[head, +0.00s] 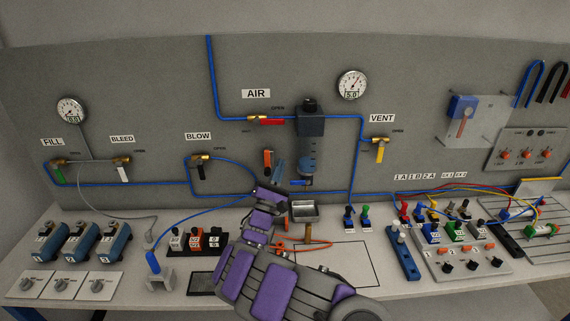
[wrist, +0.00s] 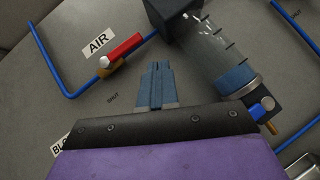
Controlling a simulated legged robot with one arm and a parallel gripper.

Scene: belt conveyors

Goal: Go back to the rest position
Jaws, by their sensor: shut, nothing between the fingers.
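My gripper (wrist: 157,85) is shut, with its two blue fingers together and nothing between them in the wrist view. In the head view my purple and grey arm reaches up from the bottom middle, and my gripper (head: 277,171) is in front of the grey panel, left of the filter unit. In the wrist view the red AIR valve handle (wrist: 122,46) is up and left of the fingertips. The clear filter bowl (wrist: 215,50) is to the right. The fingers appear apart from both.
The panel (head: 430,150) carries blue hoses, a FILL valve (head: 58,162), a BLOW valve (head: 200,160) and a yellow VENT handle (head: 380,155). Blue cylinders (head: 80,243) stand left on the bench. A small metal tray (head: 303,211) and coloured connectors (head: 455,232) are right of my arm.

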